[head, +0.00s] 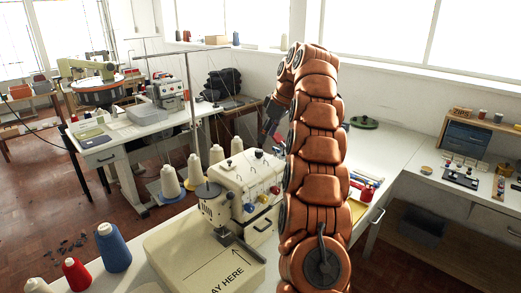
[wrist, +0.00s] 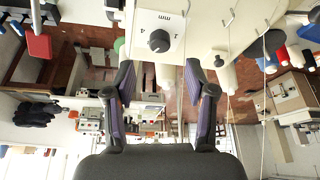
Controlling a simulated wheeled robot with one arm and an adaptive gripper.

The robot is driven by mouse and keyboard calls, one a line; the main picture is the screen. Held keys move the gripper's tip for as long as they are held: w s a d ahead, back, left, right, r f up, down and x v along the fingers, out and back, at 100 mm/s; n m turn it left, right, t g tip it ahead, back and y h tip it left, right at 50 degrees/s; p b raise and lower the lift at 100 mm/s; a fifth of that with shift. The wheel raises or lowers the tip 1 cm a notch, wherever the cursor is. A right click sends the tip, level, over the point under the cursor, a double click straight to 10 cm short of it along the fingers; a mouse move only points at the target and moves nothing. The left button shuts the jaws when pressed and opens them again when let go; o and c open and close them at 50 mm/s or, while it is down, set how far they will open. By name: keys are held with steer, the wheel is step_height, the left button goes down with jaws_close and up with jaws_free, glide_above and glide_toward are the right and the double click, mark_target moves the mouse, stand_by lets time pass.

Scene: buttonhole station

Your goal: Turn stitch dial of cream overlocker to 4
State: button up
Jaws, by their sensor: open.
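The cream overlocker (head: 240,187) stands on the white table in the head view, with coloured knobs on its front. In the wrist view a black stitch dial (wrist: 159,41) sits on a pale plate marked "mm", "1" and "4", seen upside down. Its pointer setting is too small to read. My gripper (wrist: 160,76) is open, its two dark fingers spread wide with nothing between them. The dial lies beyond the fingertips, near the midline between them, apart from both. In the head view my gripper (head: 270,122) is partly hidden by my arm, above and behind the overlocker.
Thread cones (head: 195,171) stand close beside and behind the overlocker, with thin threads and a thread stand pole rising near them. A blue cone (head: 113,247) and a red cone (head: 77,275) stand at the front left. A green round object (head: 364,122) lies on the table behind.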

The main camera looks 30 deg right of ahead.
mark_target(259, 151)
steer(key=shift+p+x, duration=0.55)
steer(key=shift+x, duration=2.75)
steer(key=shift+c, duration=0.4)
jaws_close()
